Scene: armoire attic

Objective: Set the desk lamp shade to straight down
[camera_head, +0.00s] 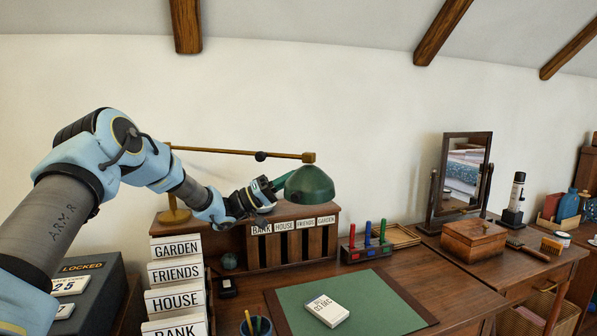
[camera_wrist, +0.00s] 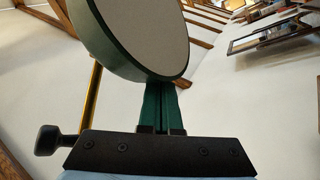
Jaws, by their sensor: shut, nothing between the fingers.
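The desk lamp has a brass arm (camera_head: 235,152) running level to the right, with a dark knob partway along it. Its green domed shade (camera_head: 310,184) hangs at the right end, with its dome up and its opening facing roughly down; a slight tilt is hard to judge. In the wrist view, the shade (camera_wrist: 85,35) shows its green rim and pale round underside. My gripper (camera_head: 280,182) is at the left side of the shade. Its green fingers (camera_wrist: 160,90) are together and empty, with the tips at the rim; I cannot tell whether they touch.
A wooden organizer (camera_head: 290,250) with word labels stands below the lamp. The desk holds a green mat (camera_head: 385,305), a white date block (camera_head: 326,311) and a rack of coloured markers (camera_head: 366,250). A tilting mirror (camera_head: 466,172) and wooden box (camera_head: 473,241) stand right. Space right of the shade is clear.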

